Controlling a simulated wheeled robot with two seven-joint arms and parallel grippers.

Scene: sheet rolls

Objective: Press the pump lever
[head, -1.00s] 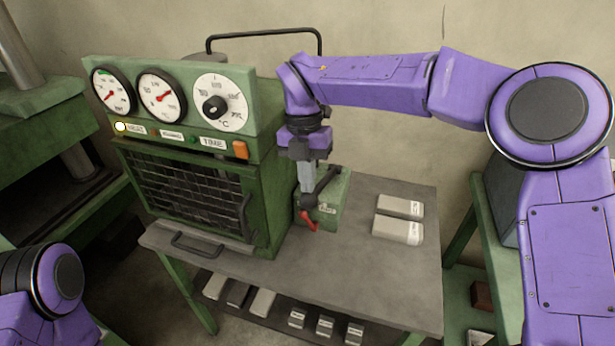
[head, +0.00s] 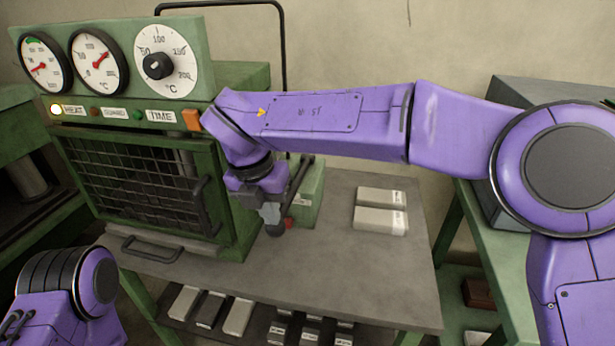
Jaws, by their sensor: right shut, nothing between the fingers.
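The pump is a small green box (head: 311,196) on the grey table, right of the green press. Its dark lever (head: 298,180) slopes beside my right wrist, and a small red part (head: 289,223) shows low at the pump's left side. My right gripper (head: 271,218) points down, just left of the red part and in front of the pump. It is shut and empty. I cannot tell whether it touches the lever, as my wrist hides part of it. Of my left arm only links show at the lower left; its gripper is out of view.
Two pale blocks (head: 381,208) lie on the table (head: 370,265) at right. Several blocks sit on the shelf below. The table's front is clear.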

